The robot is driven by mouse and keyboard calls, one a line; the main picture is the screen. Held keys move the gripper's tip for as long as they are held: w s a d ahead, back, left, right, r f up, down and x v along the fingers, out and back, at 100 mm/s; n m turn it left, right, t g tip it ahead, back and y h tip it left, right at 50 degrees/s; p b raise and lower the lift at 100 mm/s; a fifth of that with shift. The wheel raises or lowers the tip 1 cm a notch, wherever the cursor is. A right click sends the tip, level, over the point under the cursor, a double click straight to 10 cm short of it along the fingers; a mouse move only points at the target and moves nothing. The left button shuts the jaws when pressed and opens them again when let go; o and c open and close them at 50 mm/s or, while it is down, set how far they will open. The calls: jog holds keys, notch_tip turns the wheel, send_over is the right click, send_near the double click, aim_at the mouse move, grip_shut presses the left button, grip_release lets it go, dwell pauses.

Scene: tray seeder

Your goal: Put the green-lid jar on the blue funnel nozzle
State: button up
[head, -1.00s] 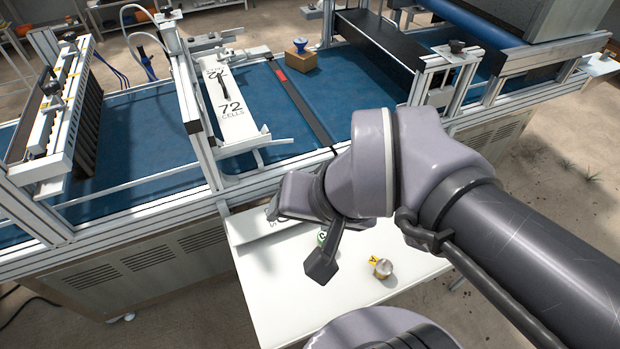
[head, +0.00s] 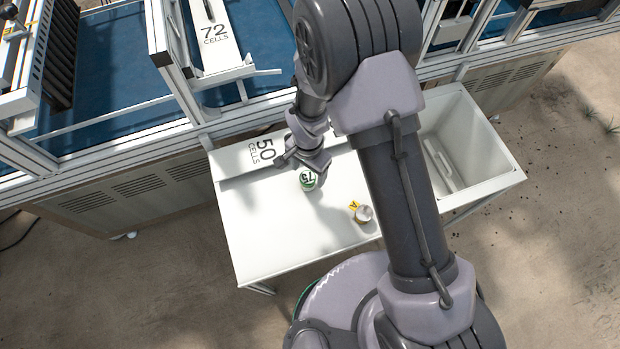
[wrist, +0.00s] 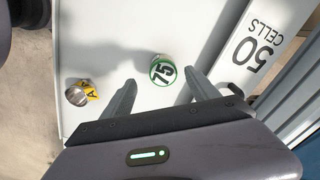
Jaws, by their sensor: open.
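The green-lid jar (head: 308,181) stands on the white table, its round lid ringed in green and marked 75. It also shows in the wrist view (wrist: 163,71). My gripper (head: 304,164) is over the table close to the jar. In the wrist view my gripper (wrist: 160,80) has its two fingers spread apart, with the jar just beyond and between the fingertips. I cannot tell whether a finger touches it. The blue funnel nozzle is not in view now.
A second, silvery jar with a yellow A tag (head: 362,213) stands to the right on the white table (head: 265,240). A 50 CELLS plate (head: 262,153) lies along the back edge. A white bin (head: 465,150) adjoins at right. The blue-belt machine (head: 110,50) runs behind.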

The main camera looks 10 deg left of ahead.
aim_at(308, 177)
jog(key=f+b, duration=0.1)
jog(key=f, duration=0.3)
jog(key=f+b, duration=0.1)
jog(key=f, duration=0.2)
jog(key=shift+w+a+b, duration=0.2)
jog(key=shift+w+b, duration=0.1)
jog(key=shift+w, duration=0.05)
jog(key=shift+r, duration=0.1)
jog(key=shift+c, duration=0.2)
grip_shut()
